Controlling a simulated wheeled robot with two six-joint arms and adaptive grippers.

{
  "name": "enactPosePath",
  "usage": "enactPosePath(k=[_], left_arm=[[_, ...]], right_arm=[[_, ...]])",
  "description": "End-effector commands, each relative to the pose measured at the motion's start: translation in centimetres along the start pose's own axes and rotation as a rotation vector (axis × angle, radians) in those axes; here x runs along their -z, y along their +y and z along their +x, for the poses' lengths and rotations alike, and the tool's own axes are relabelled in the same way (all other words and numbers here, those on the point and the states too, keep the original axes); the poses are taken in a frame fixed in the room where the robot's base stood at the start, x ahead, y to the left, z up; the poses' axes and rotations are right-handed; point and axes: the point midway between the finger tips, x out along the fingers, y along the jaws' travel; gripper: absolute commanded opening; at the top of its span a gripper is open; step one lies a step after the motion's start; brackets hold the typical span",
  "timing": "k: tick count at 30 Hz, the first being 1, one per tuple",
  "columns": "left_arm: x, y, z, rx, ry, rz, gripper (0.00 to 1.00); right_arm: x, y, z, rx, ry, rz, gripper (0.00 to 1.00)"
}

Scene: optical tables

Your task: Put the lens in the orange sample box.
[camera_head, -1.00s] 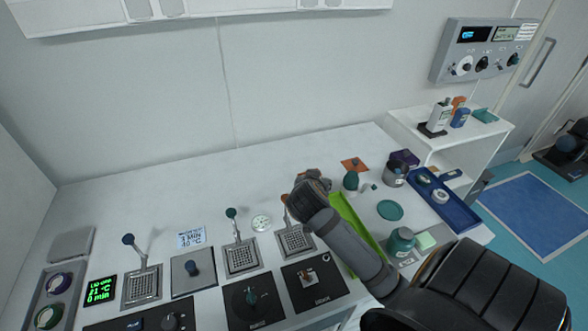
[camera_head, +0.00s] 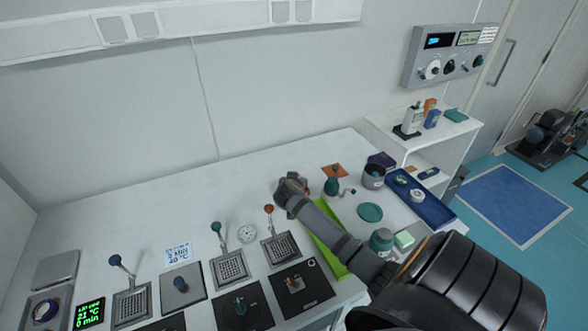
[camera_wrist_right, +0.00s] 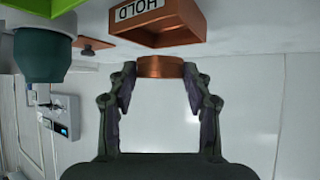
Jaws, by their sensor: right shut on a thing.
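My right gripper (camera_head: 288,186) is over the back middle of the bench in the head view. In the right wrist view the right gripper (camera_wrist_right: 160,82) is shut on a short copper-coloured round piece (camera_wrist_right: 160,67), which looks like the lens in its rim; no glass shows. An orange box (camera_wrist_right: 150,36) with a "HOLD" label, seemingly the sample box, is just beyond the fingertips there. In the head view my gripper hides both. My left gripper is not in view.
A lime-green tray (camera_head: 327,246) lies beside my right forearm. An orange plate (camera_head: 341,169), a teal bulb-shaped bottle (camera_head: 331,187) and a blue tray (camera_head: 434,211) stand to the right. Lever stations line the front. The back left of the bench is clear.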

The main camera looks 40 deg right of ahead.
Motion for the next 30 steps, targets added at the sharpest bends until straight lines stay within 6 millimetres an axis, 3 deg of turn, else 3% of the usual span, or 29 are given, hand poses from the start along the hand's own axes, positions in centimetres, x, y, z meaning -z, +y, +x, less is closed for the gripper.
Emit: enactPosePath(k=[3,9,30], left_arm=[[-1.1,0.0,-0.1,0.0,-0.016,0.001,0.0],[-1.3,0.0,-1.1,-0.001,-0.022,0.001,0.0],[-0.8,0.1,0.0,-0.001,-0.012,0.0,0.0]], right_arm=[[-0.3,-0.1,1.0,0.0,-0.002,0.0,0.13],[-2.6,-0.1,2.3,0.001,-0.002,0.0,0.13],[-4.5,0.1,3.2,-0.002,-0.014,-0.003,0.13]])
